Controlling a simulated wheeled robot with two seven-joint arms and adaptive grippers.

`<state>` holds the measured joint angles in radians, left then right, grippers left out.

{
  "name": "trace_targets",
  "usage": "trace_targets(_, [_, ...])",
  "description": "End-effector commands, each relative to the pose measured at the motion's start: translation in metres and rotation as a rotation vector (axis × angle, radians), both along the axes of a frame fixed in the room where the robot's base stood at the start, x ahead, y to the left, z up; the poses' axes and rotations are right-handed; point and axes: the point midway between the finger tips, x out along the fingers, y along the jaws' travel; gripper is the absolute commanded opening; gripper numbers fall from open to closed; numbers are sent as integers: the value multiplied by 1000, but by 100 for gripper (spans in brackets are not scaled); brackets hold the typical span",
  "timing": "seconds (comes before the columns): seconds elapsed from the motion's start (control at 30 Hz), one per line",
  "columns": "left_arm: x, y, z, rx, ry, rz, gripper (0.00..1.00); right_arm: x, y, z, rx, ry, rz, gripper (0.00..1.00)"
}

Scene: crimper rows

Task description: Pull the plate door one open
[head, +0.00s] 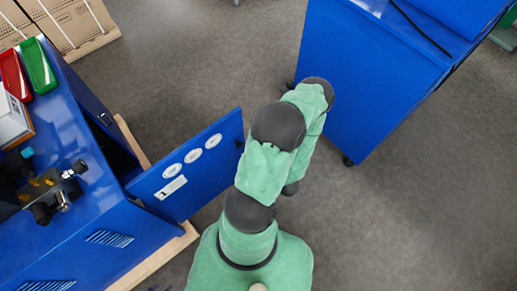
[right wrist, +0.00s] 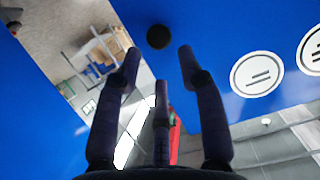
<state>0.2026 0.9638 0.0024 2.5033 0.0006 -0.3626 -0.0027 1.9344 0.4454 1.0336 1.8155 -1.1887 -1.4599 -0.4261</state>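The blue plate door (head: 215,165) stands swung out from the blue cabinet at the left of the head view. It carries round white labels, a white handle-like plate and a small dark spot near its free edge. In the right wrist view, a blue panel (right wrist: 220,35) with round white labels, apparently this door, has a dark round knob or hole (right wrist: 159,37). My right gripper (right wrist: 159,65) has its fingers spread, with the dark round part showing beyond the gap between them. Contact cannot be told. My arm hides the right gripper in the head view. My left gripper is not in view.
The blue cabinet (head: 85,215) bears red and green bins (head: 38,66) and a metal fixture (head: 48,190). Another blue cabinet (head: 365,70) stands at upper right. Cardboard boxes (head: 70,20) are at upper left. Grey floor (head: 430,210) is clear at right.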

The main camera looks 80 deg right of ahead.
Motion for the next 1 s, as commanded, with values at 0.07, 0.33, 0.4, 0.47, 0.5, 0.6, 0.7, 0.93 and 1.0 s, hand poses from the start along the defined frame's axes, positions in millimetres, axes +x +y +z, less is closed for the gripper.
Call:
trace_targets(0.07, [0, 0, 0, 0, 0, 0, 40, -11, 6, 4, 0, 1, -5, 39])
trace_targets(0.33, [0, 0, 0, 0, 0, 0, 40, -34, 24, 17, -2, 1, -2, 39])
trace_targets(0.4, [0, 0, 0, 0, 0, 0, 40, -38, 27, 19, -1, 1, -1, 39])
trace_targets(0.47, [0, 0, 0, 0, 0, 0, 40, -40, 29, 21, -2, 0, -1, 39])
trace_targets(0.5, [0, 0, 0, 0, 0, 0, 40, -41, 30, 21, -2, 0, -1, 39])
trace_targets(0.6, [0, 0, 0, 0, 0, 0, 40, -43, 32, 22, -2, -1, 0, 39])
trace_targets(0.7, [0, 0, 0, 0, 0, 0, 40, -43, 33, 23, -2, -1, 1, 39])
trace_targets(0.93, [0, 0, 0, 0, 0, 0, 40, -43, 32, 23, -2, -1, 1, 39])
trace_targets(1.0, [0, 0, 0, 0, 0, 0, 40, -43, 32, 23, -2, -1, 1, 39])
